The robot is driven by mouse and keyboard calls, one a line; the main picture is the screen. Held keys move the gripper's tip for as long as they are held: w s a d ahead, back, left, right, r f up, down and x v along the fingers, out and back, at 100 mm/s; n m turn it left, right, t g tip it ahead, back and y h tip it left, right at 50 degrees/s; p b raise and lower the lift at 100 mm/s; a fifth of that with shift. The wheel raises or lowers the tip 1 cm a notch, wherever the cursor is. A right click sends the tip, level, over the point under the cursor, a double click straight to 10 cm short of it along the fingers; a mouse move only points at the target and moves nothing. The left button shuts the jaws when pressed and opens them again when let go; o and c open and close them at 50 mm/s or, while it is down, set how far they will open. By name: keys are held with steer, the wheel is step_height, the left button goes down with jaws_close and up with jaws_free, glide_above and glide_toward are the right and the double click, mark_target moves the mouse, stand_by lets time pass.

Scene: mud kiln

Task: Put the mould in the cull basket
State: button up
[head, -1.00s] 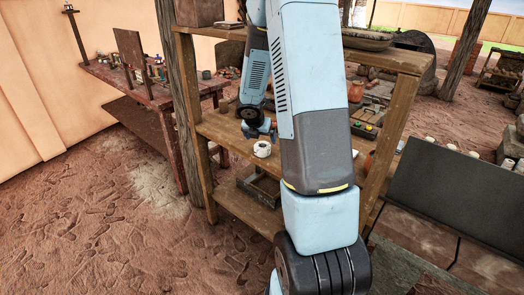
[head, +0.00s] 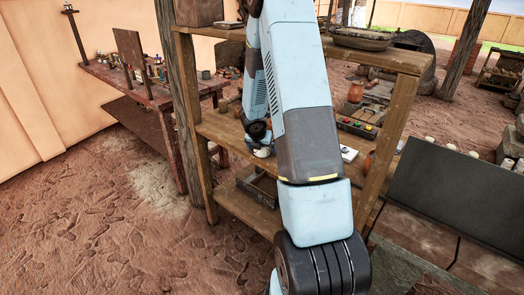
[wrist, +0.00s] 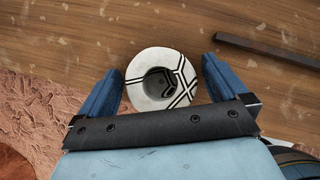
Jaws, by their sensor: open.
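A white round piece with black lines and a dark hollow in its middle (wrist: 153,59) stands on the wooden shelf board. It also shows small in the head view (head: 263,153), partly behind my gripper (head: 259,145). In the wrist view my gripper (wrist: 160,64) is open, with one blue finger on each side of this piece and a gap showing at both sides. I cannot tell for sure whether this piece is the mould. A second white block (head: 348,153) lies farther right on the same shelf. I cannot make out a cull basket for certain.
The wooden rack (head: 399,110) has an upper board with a shallow oval vessel (head: 362,39) and a lower shelf with an open wooden box (head: 259,184). A dark bar (wrist: 265,50) lies right of the piece. An orange jar (head: 355,92) stands farther back.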

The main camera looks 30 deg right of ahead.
steer(key=shift+c, duration=0.5)
steer(key=c, duration=1.2)
steer(key=shift+r, duration=0.15)
